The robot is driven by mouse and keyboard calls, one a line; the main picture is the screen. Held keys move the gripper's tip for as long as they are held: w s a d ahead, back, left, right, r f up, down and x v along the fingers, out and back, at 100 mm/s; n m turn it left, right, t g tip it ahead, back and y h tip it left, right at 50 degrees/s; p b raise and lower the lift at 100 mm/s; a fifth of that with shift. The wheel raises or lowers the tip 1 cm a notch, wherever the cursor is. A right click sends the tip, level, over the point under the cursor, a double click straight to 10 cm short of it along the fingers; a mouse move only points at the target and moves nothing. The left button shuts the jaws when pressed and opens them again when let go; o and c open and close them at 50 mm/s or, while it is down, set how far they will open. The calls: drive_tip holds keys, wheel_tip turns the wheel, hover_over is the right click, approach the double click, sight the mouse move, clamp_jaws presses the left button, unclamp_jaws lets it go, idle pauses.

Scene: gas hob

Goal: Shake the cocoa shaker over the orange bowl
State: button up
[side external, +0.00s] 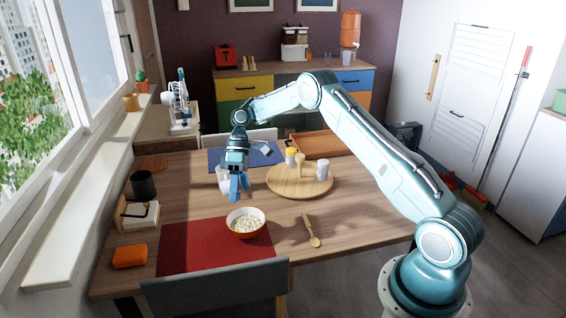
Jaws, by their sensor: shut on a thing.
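The orange bowl (246,231), filled with pale white contents, stands on the near part of the table by the red mat. My gripper (239,188) points down behind the bowl and a little to its left, above the table. It is shut on a whitish container (223,178), which shows at the left of the blue fingers and is partly hidden by them. I cannot read any label, so I cannot tell for certain that this is the cocoa shaker. Its tilt is also unclear.
A round wooden board (285,190) to the right holds a yellow-topped shaker (291,157), a wooden one and a white one (323,169). A wooden spoon (312,232) lies right of the bowl. The red mat (190,247) has bare room left of the bowl.

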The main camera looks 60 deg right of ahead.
drive_tip(key=shift+a+n, duration=0.1)
drive_tip(key=shift+n, duration=0.2)
drive_tip(key=shift+f, duration=0.2)
drive_tip(key=f+n+t+y, duration=0.1)
drive_tip(key=f+t+y, duration=0.1)
drive_tip(key=y, duration=0.1)
drive_tip(key=f+n+t+y, duration=0.2)
drive_tip(key=f+t+y, duration=0.1)
drive_tip(key=y, duration=0.1)
drive_tip(key=shift+w+a+f, duration=0.1)
drive_tip(key=shift+w+a, duration=0.05)
drive_tip(key=shift+a, duration=0.05)
idle(0.5)
idle(0.4)
drive_tip(key=shift+r, duration=1.75)
